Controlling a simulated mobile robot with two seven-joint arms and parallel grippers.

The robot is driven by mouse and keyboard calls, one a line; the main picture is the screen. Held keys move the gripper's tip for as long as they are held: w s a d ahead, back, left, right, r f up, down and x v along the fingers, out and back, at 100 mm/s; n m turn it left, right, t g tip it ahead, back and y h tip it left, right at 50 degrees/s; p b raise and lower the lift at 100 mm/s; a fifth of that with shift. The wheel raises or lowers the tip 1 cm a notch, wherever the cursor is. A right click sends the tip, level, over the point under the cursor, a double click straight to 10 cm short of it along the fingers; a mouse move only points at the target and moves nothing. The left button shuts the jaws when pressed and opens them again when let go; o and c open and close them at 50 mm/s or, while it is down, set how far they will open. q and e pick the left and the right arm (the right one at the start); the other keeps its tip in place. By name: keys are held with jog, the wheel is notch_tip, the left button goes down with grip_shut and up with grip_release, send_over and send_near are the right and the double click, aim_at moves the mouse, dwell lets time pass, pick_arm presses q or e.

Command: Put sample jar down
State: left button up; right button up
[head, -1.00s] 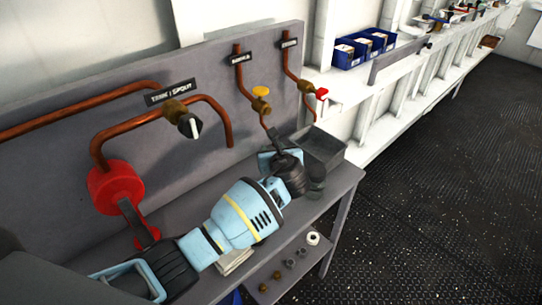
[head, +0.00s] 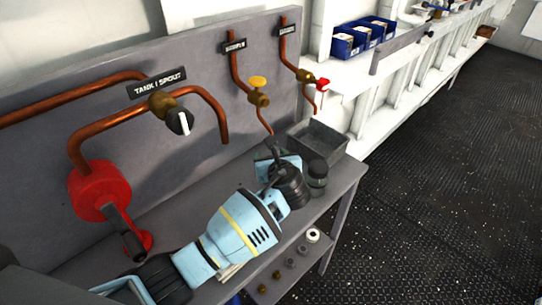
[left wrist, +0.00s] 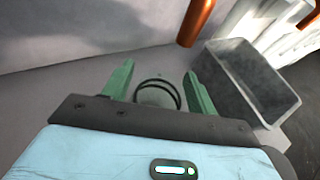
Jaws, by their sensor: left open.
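The sample jar (head: 317,180) is a small dark, glassy jar with a dark top. It stands upright on the grey bench, close in front of the grey tray, in the head view. In the left wrist view the round rim of the jar (left wrist: 158,95) shows between the two green fingers. My left gripper (left wrist: 160,72) is open, with a finger on each side of the jar and no clear contact. In the head view its black wrist end is just left of the jar, and the fingers are largely hidden. My right gripper is not in view.
A grey open tray (head: 325,150) stands behind the jar; it is at the right in the wrist view (left wrist: 283,108). Copper pipes with a yellow valve (head: 258,84) and a red valve (head: 323,84) rise behind. Several small items (head: 312,235) sit on the lower shelf. The bench's right edge is near.

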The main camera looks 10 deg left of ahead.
pick_arm(q)
jog(key=shift+s+r, duration=0.1)
jog(key=shift+r, duration=0.05)
jog(key=p+v, duration=0.2)
jog(key=v, duration=1)
pick_arm(e)
jog(key=w+r, duration=0.2)
jog(key=shift+w+d+r+t, duration=0.1)
jog(key=shift+r+t, duration=0.25)
jog(key=shift+t, duration=0.05)
jog(key=shift+r, duration=0.1)
